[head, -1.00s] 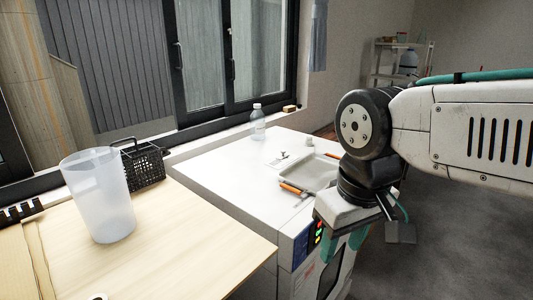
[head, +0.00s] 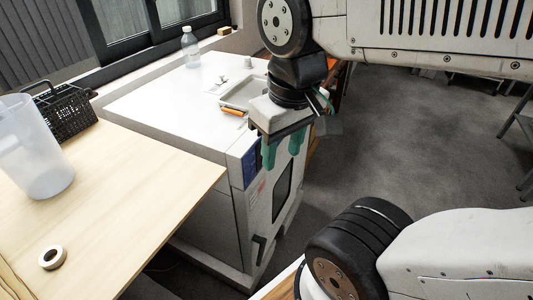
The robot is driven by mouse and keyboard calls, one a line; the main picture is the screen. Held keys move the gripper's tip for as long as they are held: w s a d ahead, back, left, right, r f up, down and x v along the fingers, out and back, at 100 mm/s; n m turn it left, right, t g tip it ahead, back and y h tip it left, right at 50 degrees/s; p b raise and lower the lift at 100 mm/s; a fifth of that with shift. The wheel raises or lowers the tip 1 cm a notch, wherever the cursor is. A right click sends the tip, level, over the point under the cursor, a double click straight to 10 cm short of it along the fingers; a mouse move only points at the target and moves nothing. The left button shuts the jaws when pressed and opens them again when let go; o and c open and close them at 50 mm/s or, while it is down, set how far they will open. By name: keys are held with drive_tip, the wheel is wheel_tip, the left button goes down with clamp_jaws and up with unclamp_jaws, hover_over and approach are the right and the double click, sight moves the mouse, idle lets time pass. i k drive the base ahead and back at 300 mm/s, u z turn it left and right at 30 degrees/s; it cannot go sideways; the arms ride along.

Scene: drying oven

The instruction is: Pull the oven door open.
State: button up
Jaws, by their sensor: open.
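The white drying oven (head: 205,207) stands beyond the wooden table, to the right of it in the head view. Its door (head: 262,218), with a dark window, is on the right-hand face, seen at a steep angle, and looks shut. A dark handle (head: 259,248) sits low near the door's left edge. My gripper (head: 282,152) points down with its two teal fingers apart and empty. In the picture it is above the handle, overlapping the oven's upper front edge. I cannot tell its distance from the door.
The wooden table (head: 140,190) holds a translucent bin (head: 35,160), a black basket (head: 66,110) and a tape roll (head: 52,257). On the oven top are a bottle (head: 190,47), a shallow tray (head: 243,92) and an orange-handled tool (head: 232,112). Carpeted floor (head: 400,130) to the right is open.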

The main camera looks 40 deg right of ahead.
sight(262, 209)
drive_tip(key=z, duration=0.5)
drive_tip(key=k, duration=1.2)
drive_tip(key=u, duration=0.15)
drive_tip(key=i, duration=0.75)
drive_tip(key=u, duration=0.5)
